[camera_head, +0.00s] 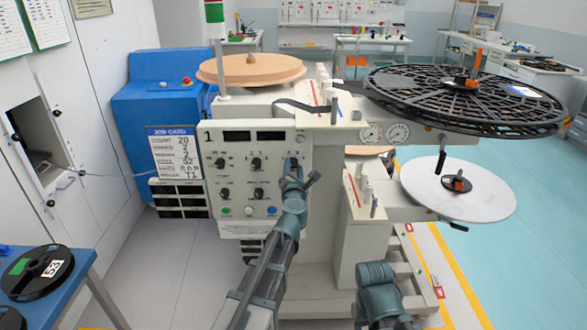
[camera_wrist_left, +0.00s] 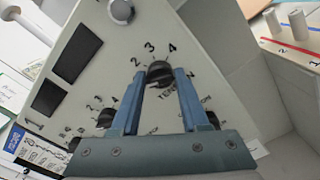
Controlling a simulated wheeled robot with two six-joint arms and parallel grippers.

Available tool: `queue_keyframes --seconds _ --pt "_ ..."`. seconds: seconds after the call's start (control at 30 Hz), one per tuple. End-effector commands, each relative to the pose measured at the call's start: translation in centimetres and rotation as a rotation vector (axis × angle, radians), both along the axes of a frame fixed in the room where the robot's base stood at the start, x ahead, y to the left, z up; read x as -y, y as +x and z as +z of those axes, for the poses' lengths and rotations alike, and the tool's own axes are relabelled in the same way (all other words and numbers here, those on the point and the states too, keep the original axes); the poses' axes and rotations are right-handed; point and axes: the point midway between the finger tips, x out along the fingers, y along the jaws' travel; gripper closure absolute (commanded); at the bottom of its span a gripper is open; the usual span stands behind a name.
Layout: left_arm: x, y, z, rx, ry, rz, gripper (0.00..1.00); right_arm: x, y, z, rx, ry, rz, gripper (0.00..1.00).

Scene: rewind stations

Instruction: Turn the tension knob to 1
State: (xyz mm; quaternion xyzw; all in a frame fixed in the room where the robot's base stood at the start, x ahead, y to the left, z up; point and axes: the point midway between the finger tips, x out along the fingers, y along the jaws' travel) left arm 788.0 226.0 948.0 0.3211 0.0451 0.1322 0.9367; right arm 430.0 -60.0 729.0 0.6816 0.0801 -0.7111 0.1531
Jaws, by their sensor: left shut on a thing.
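The control panel (camera_head: 240,152) is a pale face with black knobs, dark displays and coloured buttons on the rewind machine. My left gripper (camera_head: 292,168) is at the panel's right side and hides the knob there in the head view. In the left wrist view its blue fingers (camera_wrist_left: 160,76) are shut on a round black knob (camera_wrist_left: 159,68), one finger on each side. The numbers 2, 3 and 4 show around the knob's upper edge. The lettering below it is partly hidden, and I cannot read which number it points to. My right gripper is not in view.
Other black knobs (camera_head: 225,193) sit close by on the panel. A job card (camera_head: 173,152) stands left of it, by a blue cabinet (camera_head: 160,105). A black slotted reel (camera_head: 464,98) and a white disc (camera_head: 480,195) jut out at the right. Grey floor lies open at the front left.

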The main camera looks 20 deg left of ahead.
Motion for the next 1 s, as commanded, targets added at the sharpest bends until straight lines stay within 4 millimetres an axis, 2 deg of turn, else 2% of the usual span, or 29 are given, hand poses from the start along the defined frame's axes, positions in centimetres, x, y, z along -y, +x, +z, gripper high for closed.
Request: queue_keyframes --seconds 0.33,0.37,0.5,0.83,1.0 --pt "0.01 -0.18 -0.08 0.001 -0.005 0.001 1.0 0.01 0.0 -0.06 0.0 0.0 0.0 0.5" --pt "0.02 -0.18 -0.08 0.001 -0.005 0.001 0.5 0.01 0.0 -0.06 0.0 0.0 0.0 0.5" --pt "0.02 -0.14 -0.06 0.0 -0.003 0.001 0.29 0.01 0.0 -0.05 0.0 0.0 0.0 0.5" --pt "0.0 -0.16 -0.02 0.001 -0.002 0.0 0.29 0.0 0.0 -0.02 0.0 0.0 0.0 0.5" --pt "-0.17 -0.97 -0.02 0.0 -0.002 -0.001 0.29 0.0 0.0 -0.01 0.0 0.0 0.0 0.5"
